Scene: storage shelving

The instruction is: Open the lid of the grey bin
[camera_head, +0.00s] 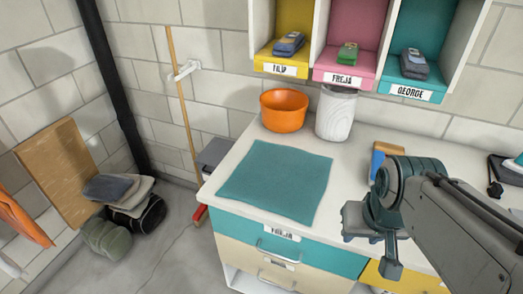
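The grey bin (335,118) is a pale grey, streaked round container. It stands upright on the white counter against the block wall, just right of an orange bowl. A darker grey lid (340,90) appears to cover its top, close under the pink shelf compartment. My gripper (372,240) is above the counter's front edge, to the right of and nearer than the bin, and clear of it. Its fingers are seen at an angle, so I cannot tell whether they are open or shut. No object shows in it.
The orange bowl (284,109) is beside the bin. A teal mat (275,180) lies on the left counter. Shelf compartments with folded cloths overhang the bin. A blue and tan item (380,158) is behind my gripper. A broom (180,90) leans left; the floor there is partly clear.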

